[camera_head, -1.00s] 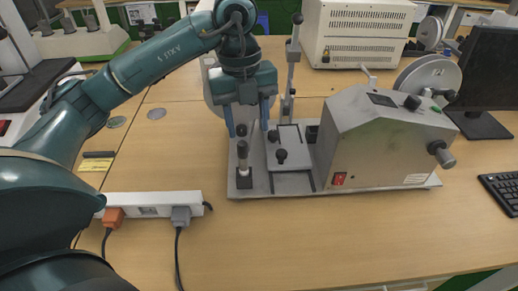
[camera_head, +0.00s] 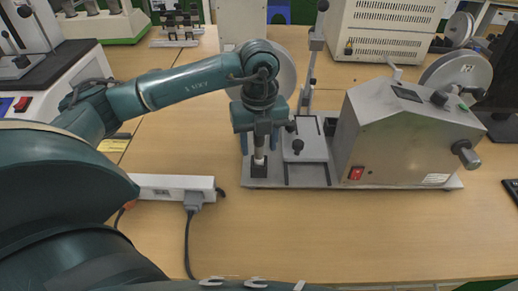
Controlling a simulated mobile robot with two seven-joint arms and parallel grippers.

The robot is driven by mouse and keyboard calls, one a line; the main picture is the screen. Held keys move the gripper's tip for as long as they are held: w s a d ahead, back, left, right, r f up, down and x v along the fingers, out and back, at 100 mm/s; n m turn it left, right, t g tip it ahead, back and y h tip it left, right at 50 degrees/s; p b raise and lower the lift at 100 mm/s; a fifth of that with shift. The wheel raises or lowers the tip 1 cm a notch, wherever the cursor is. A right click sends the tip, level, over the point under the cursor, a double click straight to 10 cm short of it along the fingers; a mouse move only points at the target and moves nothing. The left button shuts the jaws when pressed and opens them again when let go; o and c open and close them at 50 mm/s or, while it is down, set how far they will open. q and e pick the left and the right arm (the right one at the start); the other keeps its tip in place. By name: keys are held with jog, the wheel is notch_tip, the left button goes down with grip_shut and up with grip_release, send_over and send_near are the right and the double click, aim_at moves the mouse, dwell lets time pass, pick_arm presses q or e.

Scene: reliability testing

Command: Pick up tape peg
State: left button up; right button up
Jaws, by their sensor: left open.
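The peg, likely the tape peg (camera_head: 259,158), is a slim upright pale cylinder on a dark square foot. It stands at the left front of the grey machine's base plate (camera_head: 320,185). My left gripper (camera_head: 260,146) points down over the peg from above. My right gripper is out of view.
The machine's metal housing (camera_head: 400,140) with a red switch stands to the right. An upright lever post (camera_head: 311,65) and a disc are close behind the gripper. A white power strip (camera_head: 172,188) lies at the left. The wooden table front (camera_head: 350,230) is clear.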

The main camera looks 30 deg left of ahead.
pick_arm(q)
jog(key=shift+f, duration=0.55)
grip_shut()
